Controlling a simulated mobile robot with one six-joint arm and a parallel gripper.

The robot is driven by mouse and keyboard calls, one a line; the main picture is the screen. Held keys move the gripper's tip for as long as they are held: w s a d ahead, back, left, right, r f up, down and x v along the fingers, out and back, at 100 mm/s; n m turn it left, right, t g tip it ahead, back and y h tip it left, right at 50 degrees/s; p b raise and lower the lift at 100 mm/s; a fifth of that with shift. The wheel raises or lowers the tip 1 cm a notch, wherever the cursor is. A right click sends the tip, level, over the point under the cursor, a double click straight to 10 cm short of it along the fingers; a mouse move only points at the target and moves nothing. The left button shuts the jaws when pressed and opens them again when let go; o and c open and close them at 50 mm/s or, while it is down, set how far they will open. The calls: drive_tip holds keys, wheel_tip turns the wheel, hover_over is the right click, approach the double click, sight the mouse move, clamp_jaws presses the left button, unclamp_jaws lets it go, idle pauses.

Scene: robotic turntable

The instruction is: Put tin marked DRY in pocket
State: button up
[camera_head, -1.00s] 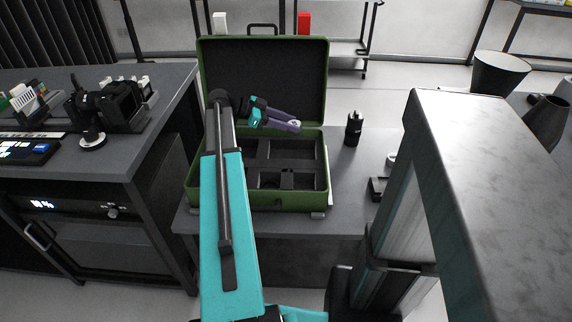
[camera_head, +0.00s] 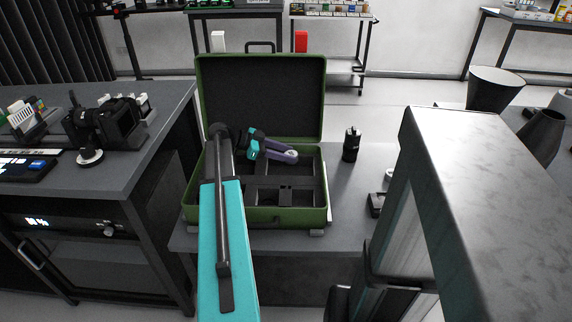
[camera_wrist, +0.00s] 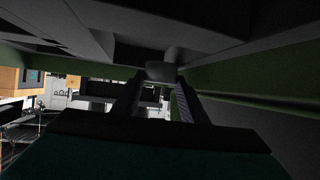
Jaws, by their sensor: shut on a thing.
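A green case (camera_head: 258,217) stands open on the grey table, its lid upright at the back and its dark insert divided into several pockets (camera_head: 300,196). My gripper (camera_head: 290,155) is over the back middle of the insert, pointing right and down. It is shut on a small pale tin, whose light end (camera_head: 292,155) shows between the fingertips. In the wrist view the tin is a grey shape (camera_wrist: 160,72) between the two fingers. No DRY marking can be read. My arm hides the case's left part. I cannot tell whether the tin touches the insert.
A black bottle (camera_head: 352,144) stands on the table right of the case. A small black object (camera_head: 376,204) lies nearer the front. The raised lid (camera_head: 262,95) is close behind my gripper. A workbench (camera_head: 120,170) with a camera stands at the left.

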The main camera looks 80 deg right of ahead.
sight(286, 170)
drive_tip(key=shift+f, duration=0.35)
drive_tip(key=shift+f, duration=1.9)
drive_tip(key=shift+f, duration=0.1)
drive_tip(key=o, duration=0.8)
drive_tip(key=shift+c, duration=0.2)
drive_tip(key=shift+r, duration=0.2)
drive_tip(key=v, duration=0.6)
drive_tip(key=shift+w+a+r, duration=0.1)
drive_tip(key=shift+w, duration=0.3)
drive_tip(key=shift+w+a+r, duration=0.1)
drive_tip(key=shift+w+r, duration=0.1)
drive_tip(key=shift+w, duration=0.1)
